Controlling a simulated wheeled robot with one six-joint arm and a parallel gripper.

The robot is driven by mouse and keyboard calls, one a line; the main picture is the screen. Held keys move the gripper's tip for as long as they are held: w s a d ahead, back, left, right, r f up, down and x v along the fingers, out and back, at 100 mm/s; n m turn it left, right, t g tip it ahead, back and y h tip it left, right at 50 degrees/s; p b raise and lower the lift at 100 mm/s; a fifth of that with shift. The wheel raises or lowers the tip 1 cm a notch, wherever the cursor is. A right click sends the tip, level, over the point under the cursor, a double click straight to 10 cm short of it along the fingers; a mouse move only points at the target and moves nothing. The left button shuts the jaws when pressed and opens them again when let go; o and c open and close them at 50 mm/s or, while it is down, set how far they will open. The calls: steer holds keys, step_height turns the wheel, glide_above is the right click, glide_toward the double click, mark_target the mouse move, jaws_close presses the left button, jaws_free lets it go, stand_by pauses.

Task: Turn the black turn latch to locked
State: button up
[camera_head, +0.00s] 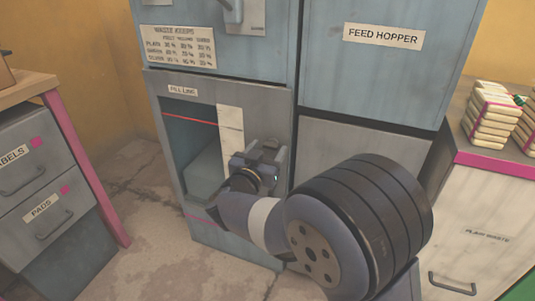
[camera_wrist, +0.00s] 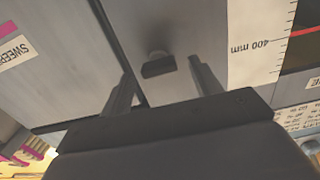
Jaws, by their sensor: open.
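The black turn latch (camera_wrist: 158,67) shows in the wrist view as a short dark bar on a round stem, mounted on a grey panel. Its bar lies roughly across the picture, slightly tilted. My gripper (camera_wrist: 160,72) is open, with one finger on each side of the latch and a gap to it on both sides. I cannot tell how deep the fingers reach around it. In the head view my gripper (camera_head: 268,152) is at the grey door beside the fill window, and it and my arm hide the latch there.
The fill window (camera_head: 190,150) has a red line and a pale scale strip (camera_head: 230,128). The feed hopper door (camera_head: 370,70) is above right. A drawer unit (camera_head: 35,165) stands left and a plain waste cabinet (camera_head: 480,215) right, with stacked packs (camera_head: 490,115) on top. Floor between is clear.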

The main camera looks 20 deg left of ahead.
steer(key=shift+w, duration=0.25)
steer(key=c, duration=1)
